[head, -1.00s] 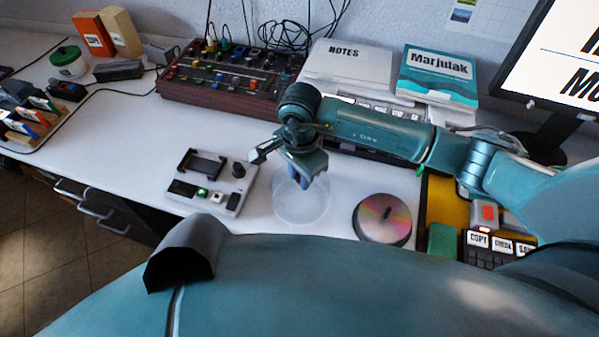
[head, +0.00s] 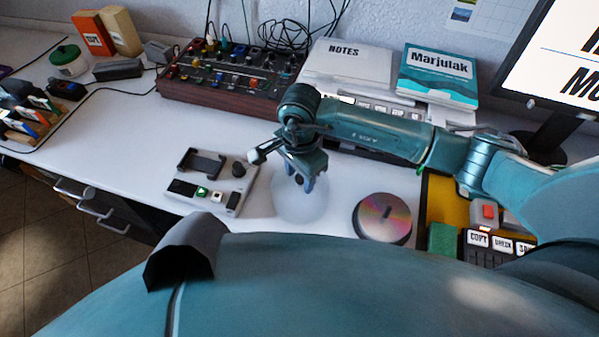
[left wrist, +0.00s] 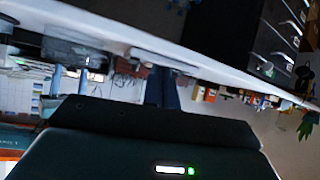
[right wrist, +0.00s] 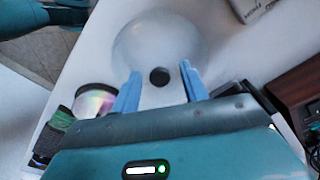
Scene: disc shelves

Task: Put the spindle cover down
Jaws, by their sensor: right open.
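The spindle cover (head: 298,208) is a clear, pale dome with a dark knob. It stands on the white desk, between a grey device and a disc stack (head: 382,222). In the right wrist view the cover (right wrist: 160,38) lies beyond my fingertips, its knob showing in the gap between them. My right gripper (head: 304,181) is over the cover, its blue fingers apart on either side of the knob, holding nothing. My left gripper (left wrist: 163,72) shows only in its own wrist view, its dark fingers together with nothing seen between them.
The grey device (head: 214,183) stands close left of the cover. A mixer (head: 228,85) stands behind. A yellow tray (head: 447,200) with labelled keys is to the right. Bare desk (head: 120,150) lies to the left.

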